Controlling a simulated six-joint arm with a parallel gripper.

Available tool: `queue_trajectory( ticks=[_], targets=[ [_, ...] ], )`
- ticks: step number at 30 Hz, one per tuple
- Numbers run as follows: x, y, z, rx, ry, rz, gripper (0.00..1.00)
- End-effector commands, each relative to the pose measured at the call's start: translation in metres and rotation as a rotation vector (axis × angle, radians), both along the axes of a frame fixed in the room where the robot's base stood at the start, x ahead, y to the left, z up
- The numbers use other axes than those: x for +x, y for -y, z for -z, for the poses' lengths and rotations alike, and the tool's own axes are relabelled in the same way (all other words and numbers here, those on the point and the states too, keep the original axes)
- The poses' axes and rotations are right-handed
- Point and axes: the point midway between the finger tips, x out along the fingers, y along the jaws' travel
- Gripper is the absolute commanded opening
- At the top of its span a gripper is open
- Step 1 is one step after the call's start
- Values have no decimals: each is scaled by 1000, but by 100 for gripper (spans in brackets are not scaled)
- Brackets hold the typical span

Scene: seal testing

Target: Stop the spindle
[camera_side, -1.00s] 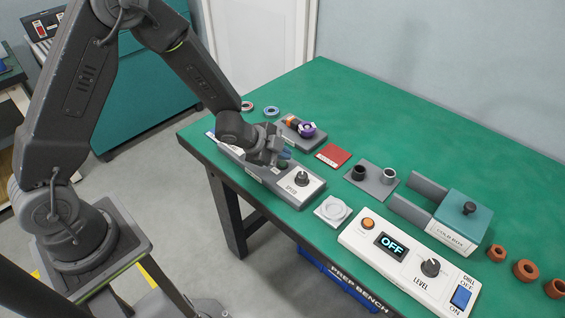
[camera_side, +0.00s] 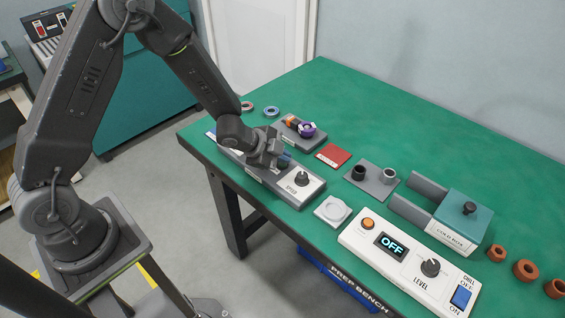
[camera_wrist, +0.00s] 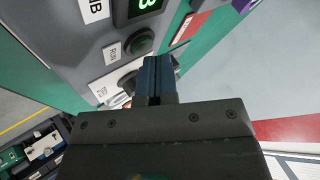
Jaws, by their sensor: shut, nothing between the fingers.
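My gripper (camera_side: 283,160) is shut and empty, low over the grey control panel (camera_side: 250,170) at the bench's left front edge. In the wrist view its blue fingertips (camera_wrist: 157,65) are together beside the dark green RUN button (camera_wrist: 140,42). Contact with the panel cannot be told. A display with a green character (camera_wrist: 146,4) is lit at the top edge. The SPEED knob (camera_side: 302,178) is on the panel's white plate. An orange and purple assembly (camera_side: 300,126) sits on a grey base behind.
A red card (camera_side: 333,155), a grey plate with two cups (camera_side: 372,178) and a white dish (camera_side: 333,210) lie to the right. A white control box (camera_side: 405,262) reads OFF. The teal cold box (camera_side: 465,218) stands behind it. The bench's back middle is clear.

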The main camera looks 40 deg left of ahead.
Motion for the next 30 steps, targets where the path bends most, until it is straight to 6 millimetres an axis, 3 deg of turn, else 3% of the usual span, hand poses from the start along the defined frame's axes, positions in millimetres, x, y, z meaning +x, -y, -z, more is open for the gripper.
queue_trajectory(
  ticks=[22,30],
  targets=[
    [0,0,5,-1,0,-1,0],
    [0,0,-5,-1,2,1,0]
  ],
)
